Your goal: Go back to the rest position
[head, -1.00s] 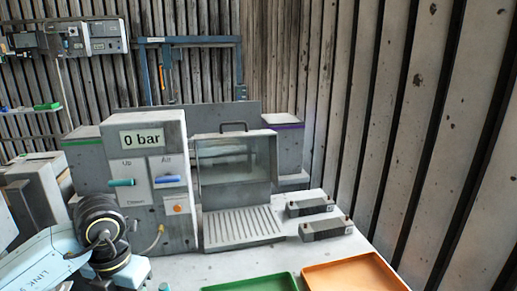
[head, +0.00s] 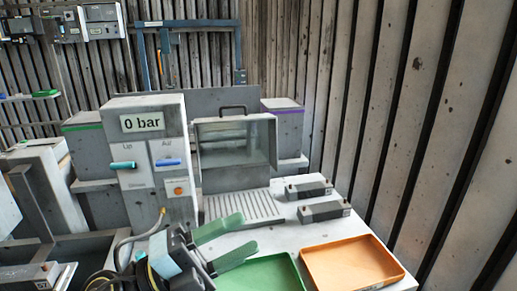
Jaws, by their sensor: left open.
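My left gripper (head: 248,233) is at the lower middle of the head view, in front of the grey test machine. Its two green fingers are spread apart with nothing between them. They point right, near the ribbed plate and the green tray. My right gripper is not in view. The grey machine (head: 126,110) carries a "0 bar" display, a teal lever (head: 123,165), a blue lever (head: 168,162) and an orange button (head: 178,190). A chamber with a clear window (head: 235,140) and a black top handle stands beside the panel.
A green tray (head: 297,270) and an orange tray (head: 352,262) lie at the table's front. Two dark grey blocks, the rear (head: 308,186) and the front (head: 324,210), sit right of the ribbed plate (head: 230,205). A slatted wall rises close on the right.

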